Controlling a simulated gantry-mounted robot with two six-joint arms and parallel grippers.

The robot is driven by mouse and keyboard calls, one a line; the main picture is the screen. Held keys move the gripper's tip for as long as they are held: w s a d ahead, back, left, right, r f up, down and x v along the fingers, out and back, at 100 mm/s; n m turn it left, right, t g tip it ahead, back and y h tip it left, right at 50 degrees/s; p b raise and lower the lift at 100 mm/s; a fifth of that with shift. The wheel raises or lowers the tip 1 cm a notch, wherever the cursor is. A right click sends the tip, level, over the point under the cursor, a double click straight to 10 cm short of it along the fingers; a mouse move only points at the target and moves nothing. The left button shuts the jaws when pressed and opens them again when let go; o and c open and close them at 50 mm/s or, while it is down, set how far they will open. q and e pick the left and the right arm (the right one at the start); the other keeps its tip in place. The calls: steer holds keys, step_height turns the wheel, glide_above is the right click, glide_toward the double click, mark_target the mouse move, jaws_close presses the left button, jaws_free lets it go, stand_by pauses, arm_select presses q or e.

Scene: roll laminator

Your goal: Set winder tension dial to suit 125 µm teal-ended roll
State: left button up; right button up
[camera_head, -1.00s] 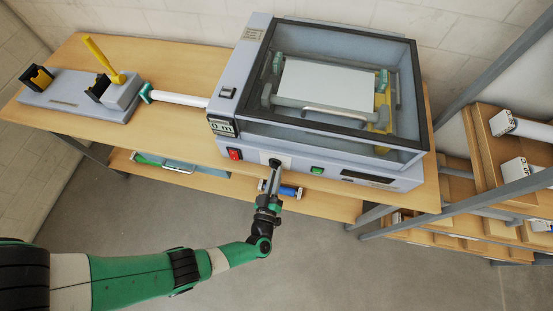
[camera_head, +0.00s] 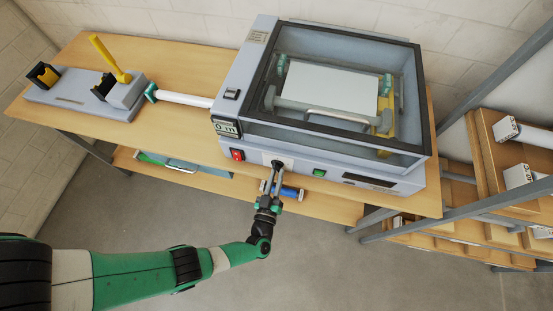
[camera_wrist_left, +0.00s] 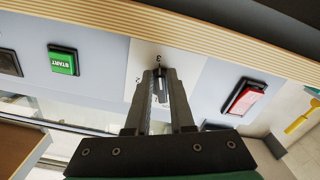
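The tension dial (camera_wrist_left: 161,92) is a small dark knob on a white plate on the laminator's (camera_head: 330,165) front panel. A white roll with a teal end (camera_head: 182,99) lies between the left stand and the laminator. My right gripper is out of view.
A red switch (camera_head: 237,155) and a green START button (camera_head: 319,172) flank the dial. The display (camera_head: 226,128) reads 0 m. A blue roll (camera_head: 290,193) lies on the lower shelf behind my gripper. A rack with white rolls (camera_head: 505,128) stands at the right.

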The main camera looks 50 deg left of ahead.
arm_select(q)
steer(key=o, duration=0.3)
steer(key=p+v, duration=0.1)
steer(key=v, duration=1)
steer(key=shift+s, duration=0.25)
steer(key=shift+w+d+r, duration=0.1)
steer(key=shift+d, duration=0.15)
